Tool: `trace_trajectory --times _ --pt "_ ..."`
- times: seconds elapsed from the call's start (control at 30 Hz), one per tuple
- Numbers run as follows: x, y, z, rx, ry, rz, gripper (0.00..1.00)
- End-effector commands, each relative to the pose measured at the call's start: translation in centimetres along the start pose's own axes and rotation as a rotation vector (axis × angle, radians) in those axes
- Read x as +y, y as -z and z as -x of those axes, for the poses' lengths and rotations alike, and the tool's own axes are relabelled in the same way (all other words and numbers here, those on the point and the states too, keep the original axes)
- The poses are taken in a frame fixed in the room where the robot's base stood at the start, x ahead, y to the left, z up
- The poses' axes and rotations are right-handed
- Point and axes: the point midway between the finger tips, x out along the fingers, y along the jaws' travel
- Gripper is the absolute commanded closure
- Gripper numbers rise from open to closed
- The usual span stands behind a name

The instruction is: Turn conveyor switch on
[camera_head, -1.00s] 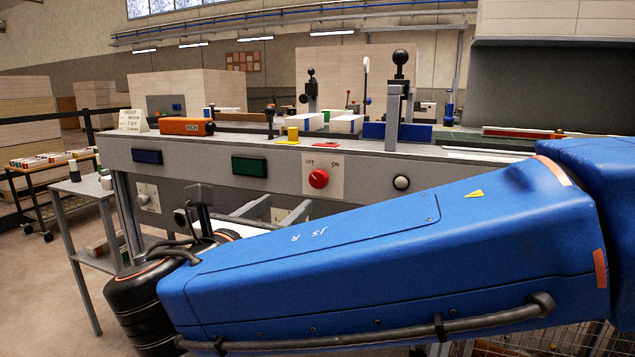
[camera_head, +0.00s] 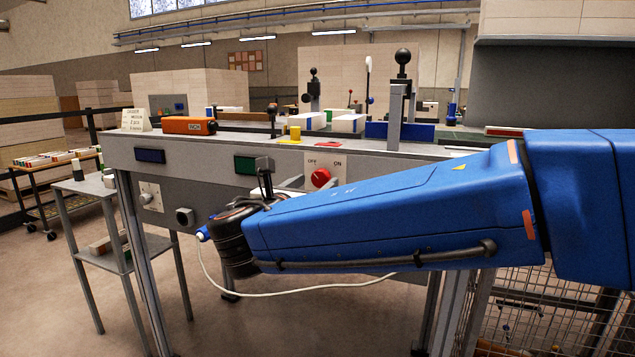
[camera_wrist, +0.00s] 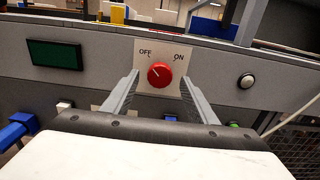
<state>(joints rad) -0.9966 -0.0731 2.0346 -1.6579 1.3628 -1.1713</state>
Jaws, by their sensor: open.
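The conveyor switch is a round red knob (camera_wrist: 160,74) on a pale plate (camera_wrist: 145,50) marked OFF at left and ON at right. A small mark on the knob seems to point up and left, towards OFF. In the head view the knob (camera_head: 321,177) shows just above my arm. My gripper (camera_wrist: 160,78) is open and empty. In the wrist view its two grey fingers stand left and right of the knob, pointing at the panel. I cannot tell how far the fingertips are from the panel.
The grey panel also carries a green display (camera_wrist: 55,54) left of the switch and a white round button (camera_wrist: 246,81) to its right. A wire cage (camera_head: 530,310) stands below at right. A side table (camera_head: 85,188) stands at left.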

Motion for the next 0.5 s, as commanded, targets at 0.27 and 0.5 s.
trace_trajectory --times 0.27,0.5 --pt "0.0 0.0 -2.1 0.000 0.000 0.000 0.47" --pt "0.0 0.0 -2.4 0.000 -0.001 0.000 0.47"
